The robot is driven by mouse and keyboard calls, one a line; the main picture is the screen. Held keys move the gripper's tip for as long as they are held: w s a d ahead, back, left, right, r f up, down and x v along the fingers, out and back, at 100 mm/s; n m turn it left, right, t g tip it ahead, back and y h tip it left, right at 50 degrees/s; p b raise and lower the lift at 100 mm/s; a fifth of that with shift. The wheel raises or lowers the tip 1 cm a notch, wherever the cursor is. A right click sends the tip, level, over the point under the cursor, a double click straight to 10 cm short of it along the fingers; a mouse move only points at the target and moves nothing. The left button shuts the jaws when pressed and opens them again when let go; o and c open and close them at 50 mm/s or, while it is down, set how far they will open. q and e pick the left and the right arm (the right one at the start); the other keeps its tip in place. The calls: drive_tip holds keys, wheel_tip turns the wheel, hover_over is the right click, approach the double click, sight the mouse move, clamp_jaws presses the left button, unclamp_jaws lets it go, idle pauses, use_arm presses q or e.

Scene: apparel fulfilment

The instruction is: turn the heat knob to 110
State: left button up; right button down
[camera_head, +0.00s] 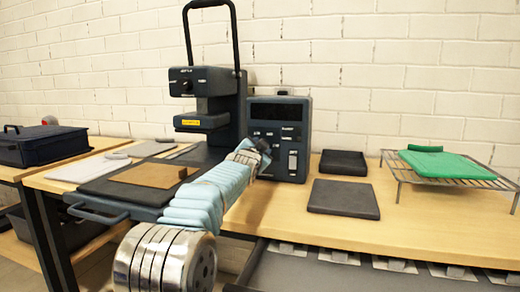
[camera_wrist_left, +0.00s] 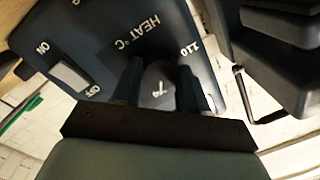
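The dark control box (camera_head: 291,168) stands on the table beside the heat press. In the left wrist view its panel (camera_wrist_left: 165,45) appears turned over, with the words "HEAT °C", a "110" mark at the upper right and a pale ON/OFF switch (camera_wrist_left: 70,76). My left gripper (camera_wrist_left: 160,90) is at the panel, one dark finger on each side of a grey round area with a pale mark, apparently the heat knob (camera_wrist_left: 158,88). The fingers are apart; whether they touch the knob cannot be told. In the head view my arm hides the knob. My right gripper is not in view.
The heat press (camera_head: 205,100) stands left of the box, with a brown sheet (camera_head: 153,175) on its lower pad. Two dark slabs (camera_head: 343,198) lie right of the box. A wire rack (camera_head: 405,176) holds a green folded item (camera_head: 445,166).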

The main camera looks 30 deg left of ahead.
use_arm(q)
drive_tip(key=c, duration=0.4)
drive_tip(key=shift+o, duration=0.2)
drive_tip(key=shift+n, duration=0.4)
drive_tip(key=shift+r+n+h+p, duration=0.1)
drive_tip(key=shift+n+h+p, duration=0.35)
drive_tip(key=shift+n, duration=4.95)
drive_tip(key=shift+r+n+h, duration=0.1)
drive_tip(key=shift+n+h, duration=0.65)
drive_tip(key=shift+n, duration=4.65)
